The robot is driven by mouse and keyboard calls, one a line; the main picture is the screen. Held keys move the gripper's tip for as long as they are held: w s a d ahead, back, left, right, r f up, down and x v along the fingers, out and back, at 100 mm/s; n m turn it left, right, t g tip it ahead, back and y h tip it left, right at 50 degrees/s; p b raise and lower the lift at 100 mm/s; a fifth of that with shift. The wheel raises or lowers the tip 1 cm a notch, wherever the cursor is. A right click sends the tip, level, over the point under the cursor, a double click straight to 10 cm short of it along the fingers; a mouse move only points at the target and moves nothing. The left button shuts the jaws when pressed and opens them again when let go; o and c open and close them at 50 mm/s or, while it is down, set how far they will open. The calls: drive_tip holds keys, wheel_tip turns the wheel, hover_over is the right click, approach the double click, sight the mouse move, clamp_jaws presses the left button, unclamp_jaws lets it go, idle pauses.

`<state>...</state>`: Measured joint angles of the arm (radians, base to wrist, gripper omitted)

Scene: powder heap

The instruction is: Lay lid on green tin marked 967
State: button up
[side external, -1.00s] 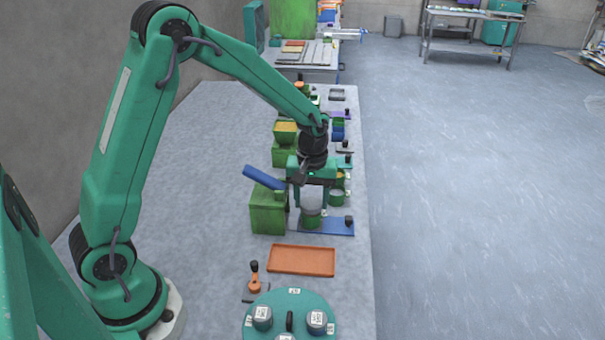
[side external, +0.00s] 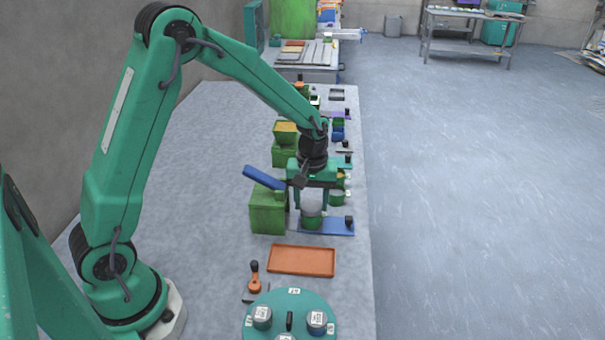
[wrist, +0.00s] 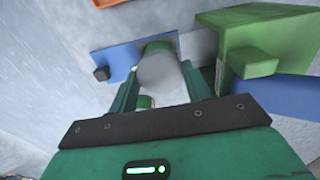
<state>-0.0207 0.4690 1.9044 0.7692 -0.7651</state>
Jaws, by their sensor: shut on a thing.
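A grey round lid (side external: 311,208) is between the fingers of my gripper (side external: 311,205), which is shut on it. It also shows in the wrist view (wrist: 166,71), between the two green fingers (wrist: 160,86). A green tin (side external: 312,223) stands upright on a blue plate (side external: 338,227), directly below the lid in the side view. In the wrist view the tin (wrist: 157,46) shows partly behind the lid. The lid hides the tin's top, so I cannot tell whether they touch. I cannot read a number on the tin.
A green block with a tilted blue flap (side external: 266,211) stands just left of the gripper. An orange tray (side external: 302,261) lies in front. A green turntable (side external: 290,334) carries grey-topped pots. Another green tin (side external: 337,198) stands behind the plate.

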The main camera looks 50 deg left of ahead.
drive_tip(key=shift+f, duration=0.25)
drive_tip(key=o, duration=1)
drive_tip(key=shift+o, duration=0.6)
